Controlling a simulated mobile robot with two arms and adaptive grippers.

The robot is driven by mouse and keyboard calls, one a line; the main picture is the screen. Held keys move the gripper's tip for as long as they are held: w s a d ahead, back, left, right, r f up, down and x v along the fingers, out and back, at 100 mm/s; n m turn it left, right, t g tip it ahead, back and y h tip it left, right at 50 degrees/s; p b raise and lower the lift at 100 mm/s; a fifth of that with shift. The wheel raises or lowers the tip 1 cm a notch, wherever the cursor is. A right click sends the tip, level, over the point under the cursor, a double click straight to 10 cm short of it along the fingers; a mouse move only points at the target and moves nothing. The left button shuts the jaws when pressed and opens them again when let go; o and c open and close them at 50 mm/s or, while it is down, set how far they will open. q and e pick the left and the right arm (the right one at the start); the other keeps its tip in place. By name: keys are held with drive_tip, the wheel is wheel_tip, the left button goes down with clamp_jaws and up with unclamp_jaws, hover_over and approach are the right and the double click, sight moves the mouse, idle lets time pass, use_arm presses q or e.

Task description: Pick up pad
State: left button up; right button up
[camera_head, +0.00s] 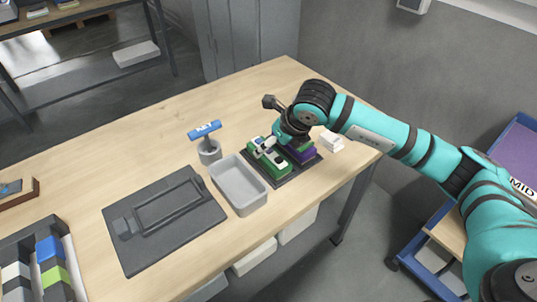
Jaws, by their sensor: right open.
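My right gripper (268,148) reaches in from the right and is low over a dark tray (284,180) on the wooden table. The tray holds a green block (274,172) with pale parts on top and a purple block (305,155). The gripper is open at the green block; whether its fingers touch it is too small to tell. The arm's wrist hides the back of the tray. No single thing is plainly marked as the pad. My left gripper is out of view.
A small white stack (332,141) stands to the right. A divided tray (38,270) with coloured blocks is front left. Bare wood lies behind.

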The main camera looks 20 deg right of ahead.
sight(269, 150)
drive_tip(key=shift+w+a+f, duration=0.1)
drive_tip(key=shift+w+f, duration=0.15)
drive_tip(key=shift+f, duration=0.15)
drive_tip(key=p+x, duration=0.2)
drive_tip(key=x, duration=0.2)
drive_tip(key=shift+w+f, duration=0.2)
drive_tip(key=shift+f, duration=0.1)
drive_tip(key=shift+r, duration=0.1)
drive_tip(key=c, duration=1.6)
